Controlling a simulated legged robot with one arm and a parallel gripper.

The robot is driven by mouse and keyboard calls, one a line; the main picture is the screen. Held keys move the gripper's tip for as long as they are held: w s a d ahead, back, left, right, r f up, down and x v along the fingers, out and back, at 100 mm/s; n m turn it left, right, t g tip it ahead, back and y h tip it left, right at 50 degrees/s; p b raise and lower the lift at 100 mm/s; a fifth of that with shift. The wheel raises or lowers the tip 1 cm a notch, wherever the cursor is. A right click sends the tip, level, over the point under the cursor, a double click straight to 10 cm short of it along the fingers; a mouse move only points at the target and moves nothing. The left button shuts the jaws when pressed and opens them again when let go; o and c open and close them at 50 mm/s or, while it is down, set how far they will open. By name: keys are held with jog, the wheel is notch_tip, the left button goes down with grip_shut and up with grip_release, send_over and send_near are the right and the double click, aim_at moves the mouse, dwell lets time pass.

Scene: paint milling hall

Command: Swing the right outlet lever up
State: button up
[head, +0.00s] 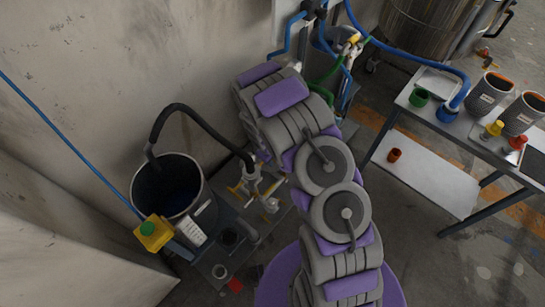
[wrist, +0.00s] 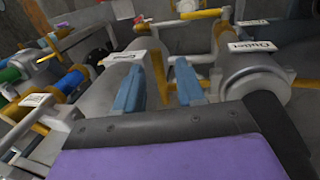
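In the wrist view, my gripper (wrist: 158,84) is open, its two blue fingers apart. A yellow lever (wrist: 159,68) stands upright in the gap between the fingers; I cannot tell whether they touch it. Right of the fingers is a grey cylindrical fitting (wrist: 252,84) with a white label (wrist: 258,48) that seems to read "Outlet". A second yellow bar (wrist: 217,42) stands upright beside it. Another white label (wrist: 123,58) lies left of the fingers, too blurred to read. I cannot tell for certain which lever is the right outlet one. In the head view my arm hides my gripper.
A dark bucket (head: 168,178) with a black hose (head: 200,120) stands left in the head view, by yellow-handled valves (head: 268,203). A metal table (head: 470,118) with cups is at the right. Pipes with blue and green parts (wrist: 12,74) crowd the wrist view's left.

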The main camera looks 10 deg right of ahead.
jog(key=p+v, duration=0.4)
jog(key=v, duration=1.3)
jog(key=shift+r, duration=0.2)
jog(key=shift+a, duration=0.1)
jog(key=s+d+r+m+g, duration=0.1)
jog(key=s+d+r+m, duration=0.1)
jog(key=s+r, duration=0.5)
jog(key=s+d+r+m, duration=0.2)
jog(key=s+d+r, duration=0.15)
jog(key=r, duration=0.45)
jog(key=s+a+r+m+g+y, duration=0.1)
jog(key=s+r, duration=0.4)
jog(key=s, duration=0.7)
jog(key=s+a+r+m+g+y, duration=0.1)
jog(key=s+r, duration=0.5)
jog(key=s, duration=0.6)
jog(key=shift+m, duration=0.6)
jog(key=shift+f, duration=0.1)
